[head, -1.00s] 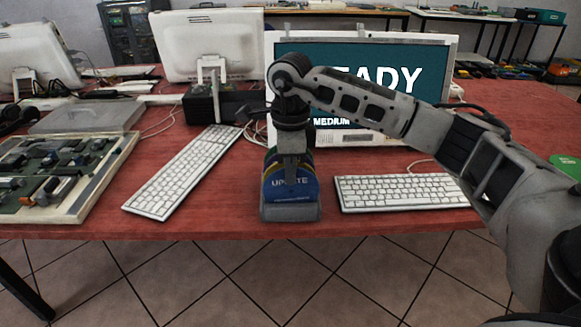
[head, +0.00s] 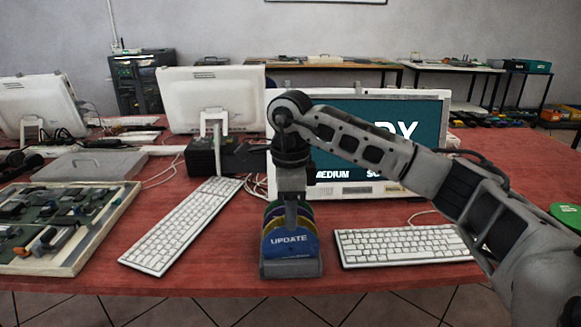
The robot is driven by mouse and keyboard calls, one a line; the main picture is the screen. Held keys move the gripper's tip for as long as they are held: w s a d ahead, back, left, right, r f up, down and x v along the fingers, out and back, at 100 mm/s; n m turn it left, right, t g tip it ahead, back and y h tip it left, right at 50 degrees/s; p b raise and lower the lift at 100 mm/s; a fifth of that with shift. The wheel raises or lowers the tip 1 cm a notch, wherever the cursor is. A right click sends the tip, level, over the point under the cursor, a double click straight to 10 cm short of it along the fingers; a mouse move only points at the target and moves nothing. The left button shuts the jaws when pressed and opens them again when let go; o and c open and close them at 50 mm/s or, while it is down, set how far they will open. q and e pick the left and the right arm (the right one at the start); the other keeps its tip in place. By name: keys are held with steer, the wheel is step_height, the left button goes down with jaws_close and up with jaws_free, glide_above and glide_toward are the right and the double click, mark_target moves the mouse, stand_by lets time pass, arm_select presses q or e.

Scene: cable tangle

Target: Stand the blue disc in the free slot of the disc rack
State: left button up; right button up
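The blue disc (head: 290,243), marked "UPDATE", stands upright at the front of the grey disc rack (head: 291,270) near the table's front edge. Other discs, among them yellow and purple ones (head: 273,222), stand behind it in the rack. My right gripper (head: 291,225) points straight down over the rack. Its near finger still overlaps the top of the blue disc in the picture; the far finger is hidden. The disc sits low in the rack while the gripper stands higher, so the gripper looks open. My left gripper is not in view.
A white keyboard (head: 403,246) lies right of the rack, another (head: 181,225) to the left. A monitor (head: 380,128) stands behind my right arm. A circuit-board tray (head: 70,262) is at far left. A green round object (head: 566,214) lies at the right edge.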

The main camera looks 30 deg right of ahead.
arm_select(q)
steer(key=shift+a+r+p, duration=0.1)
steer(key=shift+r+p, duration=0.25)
steer(key=shift+p, duration=0.65)
arm_select(e)
step_height(320, 180, up, 12)
